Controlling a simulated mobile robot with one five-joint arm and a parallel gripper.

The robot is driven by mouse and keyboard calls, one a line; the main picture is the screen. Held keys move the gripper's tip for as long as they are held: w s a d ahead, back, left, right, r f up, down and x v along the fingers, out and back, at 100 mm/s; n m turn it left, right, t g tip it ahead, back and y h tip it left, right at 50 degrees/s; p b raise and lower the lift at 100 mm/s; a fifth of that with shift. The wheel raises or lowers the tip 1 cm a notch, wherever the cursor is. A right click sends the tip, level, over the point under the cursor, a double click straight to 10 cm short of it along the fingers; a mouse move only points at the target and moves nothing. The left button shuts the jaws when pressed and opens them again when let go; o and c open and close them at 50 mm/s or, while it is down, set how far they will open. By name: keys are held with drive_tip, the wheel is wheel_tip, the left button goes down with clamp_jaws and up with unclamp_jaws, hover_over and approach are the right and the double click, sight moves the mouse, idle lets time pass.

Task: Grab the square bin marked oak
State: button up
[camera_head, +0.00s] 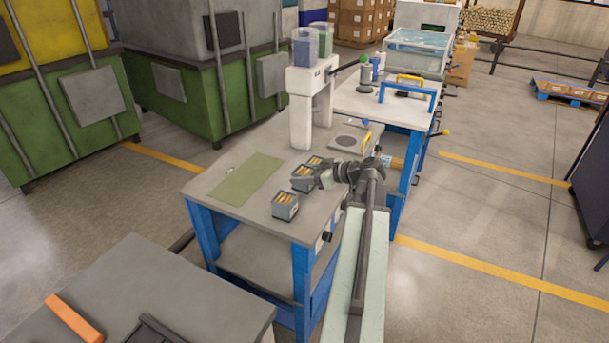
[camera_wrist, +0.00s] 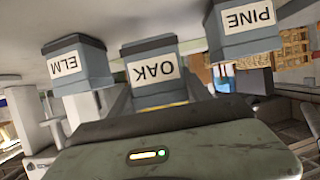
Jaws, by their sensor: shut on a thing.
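The square grey bin marked OAK (camera_wrist: 155,72) is the middle one of three labelled bins in the wrist view, where everything appears upside down. In the head view the oak bin (camera_head: 302,182) stands on the grey bench, with light wooden pieces inside. My gripper (camera_head: 322,178) reaches in from the right and is shut on the oak bin; the fingertips are mostly hidden. The bin shows no clear gap above the bench.
The ELM bin (camera_wrist: 75,66) and the PINE bin (camera_wrist: 242,32) stand close on either side. The pine bin (camera_head: 285,207) is nearer in the head view. A green mat (camera_head: 245,185) lies left, and a white dispenser (camera_head: 312,95) stands behind.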

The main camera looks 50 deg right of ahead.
drive_tip(key=s+d+r, duration=0.1)
drive_tip(key=s+d, duration=0.9)
drive_tip(key=s, duration=0.2)
drive_tip(key=shift+s+r, duration=0.3)
